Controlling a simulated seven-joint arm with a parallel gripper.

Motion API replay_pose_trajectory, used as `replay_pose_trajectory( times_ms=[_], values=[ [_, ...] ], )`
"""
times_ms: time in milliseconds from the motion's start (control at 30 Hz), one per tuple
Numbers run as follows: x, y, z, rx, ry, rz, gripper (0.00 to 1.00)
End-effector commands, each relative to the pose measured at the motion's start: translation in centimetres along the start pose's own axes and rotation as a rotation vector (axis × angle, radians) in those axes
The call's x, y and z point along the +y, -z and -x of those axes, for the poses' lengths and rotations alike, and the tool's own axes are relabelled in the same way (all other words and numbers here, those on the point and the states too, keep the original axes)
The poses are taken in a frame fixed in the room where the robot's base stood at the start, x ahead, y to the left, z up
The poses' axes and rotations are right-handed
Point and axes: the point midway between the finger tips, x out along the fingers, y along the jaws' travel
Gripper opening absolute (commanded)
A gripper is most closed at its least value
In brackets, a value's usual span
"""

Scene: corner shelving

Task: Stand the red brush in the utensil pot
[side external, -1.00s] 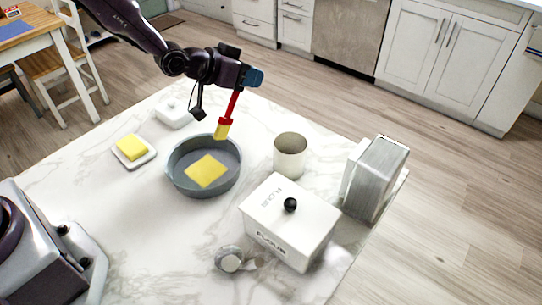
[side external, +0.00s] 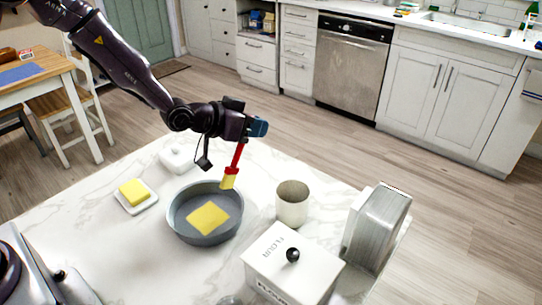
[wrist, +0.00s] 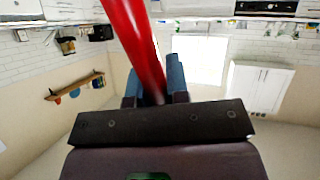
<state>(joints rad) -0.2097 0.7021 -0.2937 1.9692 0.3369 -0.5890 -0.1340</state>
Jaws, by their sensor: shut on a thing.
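The red brush (side external: 238,156) has a red handle and a pale yellow bristle head, which points down. My gripper (side external: 257,127) is shut on its handle near the top. The brush hangs slightly tilted, its bristles appearing above the pan's far right rim. In the wrist view the red handle (wrist: 137,40) runs up from between the blue fingers; the bristles are out of that view. The utensil pot (side external: 292,207), a cream cylinder, stands upright on the counter, right of the brush and apart from it. Its mouth is open; its bottom is hidden.
A grey pan (side external: 176,226) with a yellow slab (side external: 208,218) sits left of the pot. A white flour box (side external: 283,262) with a black knob stands in front, and a grey upright block (side external: 375,230) at right. A butter dish (side external: 135,195) lies at left.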

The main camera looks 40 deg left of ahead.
Motion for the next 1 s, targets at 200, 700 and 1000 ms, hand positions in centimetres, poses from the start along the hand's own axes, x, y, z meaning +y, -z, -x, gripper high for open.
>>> replay_pose_trajectory(
  times_ms=[200,700,1000],
  values=[
    [6.0,0.9,-1.1,0.137,-0.080,-0.072,0.00],
    [11.9,9.9,0.3,0.495,0.000,-0.134,0.00],
    [11.8,9.4,0.0,0.544,0.001,-0.148,0.00]
  ],
)
